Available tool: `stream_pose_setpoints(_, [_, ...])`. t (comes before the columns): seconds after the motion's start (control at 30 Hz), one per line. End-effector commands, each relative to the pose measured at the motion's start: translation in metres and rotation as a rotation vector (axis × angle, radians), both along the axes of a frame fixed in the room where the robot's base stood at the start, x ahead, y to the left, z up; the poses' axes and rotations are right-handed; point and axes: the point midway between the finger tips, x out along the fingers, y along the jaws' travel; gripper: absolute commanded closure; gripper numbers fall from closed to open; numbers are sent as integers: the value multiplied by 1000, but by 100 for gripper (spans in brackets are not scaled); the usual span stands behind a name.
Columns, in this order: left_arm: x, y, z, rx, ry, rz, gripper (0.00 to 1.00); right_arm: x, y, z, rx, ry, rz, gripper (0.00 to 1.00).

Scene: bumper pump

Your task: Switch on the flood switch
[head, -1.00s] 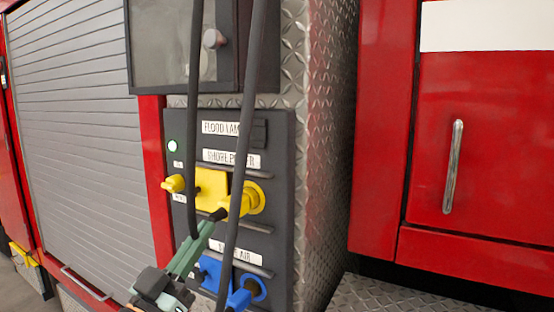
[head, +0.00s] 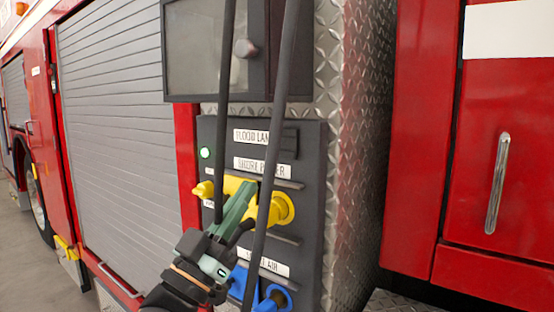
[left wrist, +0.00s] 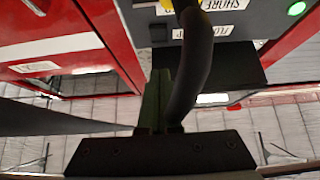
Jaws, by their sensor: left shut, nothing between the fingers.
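The flood switch (head: 289,141) is a small dark rocker at the right of the FLOOD LAMP label (head: 251,136), near the top of the dark grey panel (head: 311,170). Its on or off position is too small to tell. My left gripper (head: 245,190) has green fingers, shut and empty, pointing up in front of the yellow shore power fitting, below the switch. It also shows in the left wrist view (left wrist: 155,95), beside a thick black cable. That view shows the panel upside down, with part of the FLOOD label (left wrist: 223,30). My right gripper is not in view.
Two black cables (head: 284,80) hang in front of the panel, close to my left gripper. A yellow fitting (head: 284,208) and blue air fittings (head: 272,296) project from it. A green lamp (head: 205,153) glows at its left. A dark-framed box (head: 205,50) is above.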

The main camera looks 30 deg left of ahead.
Motion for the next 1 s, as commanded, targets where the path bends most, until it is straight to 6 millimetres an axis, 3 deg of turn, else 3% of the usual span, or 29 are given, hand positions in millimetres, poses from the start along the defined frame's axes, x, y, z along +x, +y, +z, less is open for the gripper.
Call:
stream_pose_setpoints(0.03, [8,-1,11,1,-2,1,100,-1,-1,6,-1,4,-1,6])
stream_pose_setpoints(0.37, [54,-8,46,-1,-1,1,100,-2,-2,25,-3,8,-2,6])
stream_pose_setpoints(0.6, [83,-11,37,-2,1,0,100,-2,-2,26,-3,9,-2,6])
stream_pose_setpoints(1.0, [90,-13,35,0,1,0,100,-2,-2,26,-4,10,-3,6])
